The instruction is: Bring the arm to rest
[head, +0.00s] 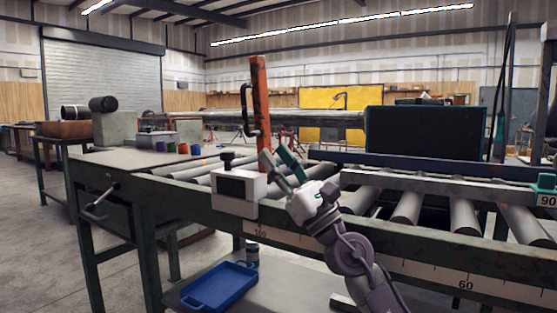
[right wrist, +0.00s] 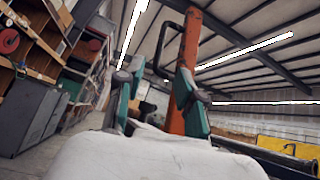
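My right arm comes in from the bottom right of the head view. Its right gripper (head: 279,164) is at the roller bench, close in the picture to the foot of the upright orange post (head: 260,105). In the right wrist view, the two teal fingers of the right gripper (right wrist: 157,100) stand apart with nothing held between them. The orange post (right wrist: 185,70), with its black handle, rises behind the fingers there. I cannot tell whether the gripper touches the post. My left gripper is not in view.
A white box with a dark screen (head: 238,192) sits on the bench's front rail beside the gripper. Rollers (head: 408,206) lie to the right, below a large black panel (head: 425,133). A long grey pipe (head: 300,119) runs behind. A blue tray (head: 219,286) lies on a lower shelf.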

